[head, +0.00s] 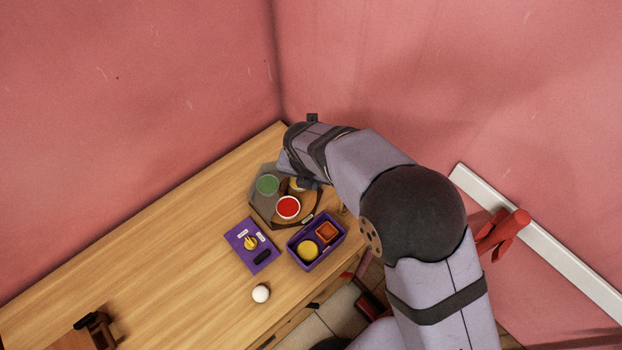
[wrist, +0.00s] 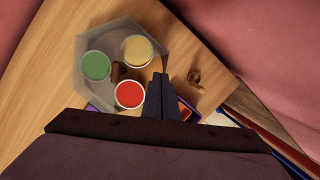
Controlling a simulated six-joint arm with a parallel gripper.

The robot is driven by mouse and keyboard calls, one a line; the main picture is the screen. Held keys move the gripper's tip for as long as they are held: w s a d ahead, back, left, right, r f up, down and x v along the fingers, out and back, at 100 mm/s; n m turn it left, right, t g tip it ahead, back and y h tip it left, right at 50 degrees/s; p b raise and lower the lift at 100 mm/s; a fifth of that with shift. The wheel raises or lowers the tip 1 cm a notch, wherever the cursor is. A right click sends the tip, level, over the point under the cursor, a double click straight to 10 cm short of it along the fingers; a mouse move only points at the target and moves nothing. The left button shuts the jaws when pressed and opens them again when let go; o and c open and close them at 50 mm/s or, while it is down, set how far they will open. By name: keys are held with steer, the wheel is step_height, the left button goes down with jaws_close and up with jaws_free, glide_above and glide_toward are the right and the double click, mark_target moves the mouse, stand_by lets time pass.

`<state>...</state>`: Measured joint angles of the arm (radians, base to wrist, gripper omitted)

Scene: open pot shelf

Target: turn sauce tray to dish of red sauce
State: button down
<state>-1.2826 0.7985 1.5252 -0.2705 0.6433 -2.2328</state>
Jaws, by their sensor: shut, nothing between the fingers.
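A brown knob (wrist: 118,71) stands among the dishes. My gripper (wrist: 159,80) is shut and empty, just right of the red dish in the wrist view. I cannot tell whether it touches the tray. In the head view the red dish (head: 288,207) is nearest the front.
A purple box (head: 302,263) with a yellow and an orange item stands in front of the tray. A purple card (head: 240,236) lies to its left, a white ball (head: 261,293) nearer the front. Pink walls close the corner behind.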

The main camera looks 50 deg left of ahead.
steer(key=shift+p+v, duration=0.75)
steer(key=shift+v, duration=0.45)
